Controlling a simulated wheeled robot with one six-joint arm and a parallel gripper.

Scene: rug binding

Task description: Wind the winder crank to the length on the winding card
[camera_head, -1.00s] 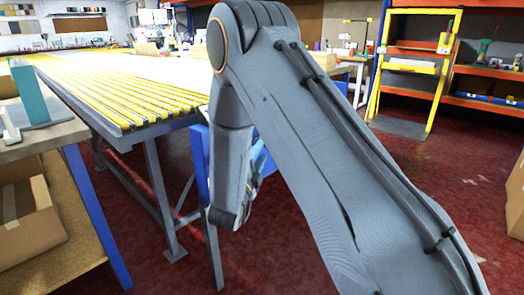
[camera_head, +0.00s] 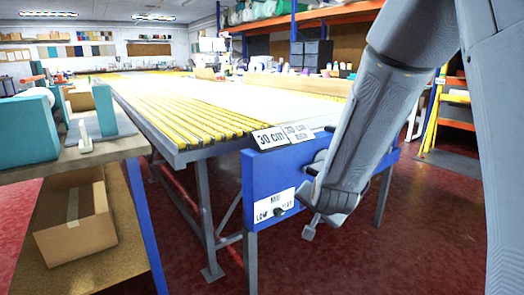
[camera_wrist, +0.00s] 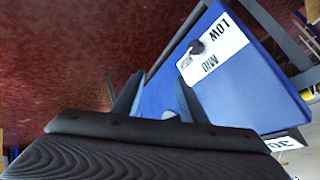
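A blue winder panel (camera_head: 262,180) stands at the end of the long table. A white card reading "30 cm" (camera_head: 269,138) is on its top edge, with a second, hard-to-read card (camera_head: 300,133) beside it. A label with LOW and MID (camera_head: 272,208) and a black knob (camera_head: 279,211) is on its face; the knob also shows in the wrist view (camera_wrist: 196,47). My gripper (camera_head: 322,208) hangs in front of the panel's right part. Its fingers (camera_wrist: 158,88) are apart in the wrist view, with a small pale thing low between them. My arm and gripper hide most of the crank area.
The long table with yellow slats (camera_head: 185,115) runs back behind the panel. At left, a bench (camera_head: 95,150) carries teal blocks (camera_head: 28,128), with a cardboard box (camera_head: 75,215) on its lower shelf. Red floor (camera_head: 205,285) is clear in front of the panel.

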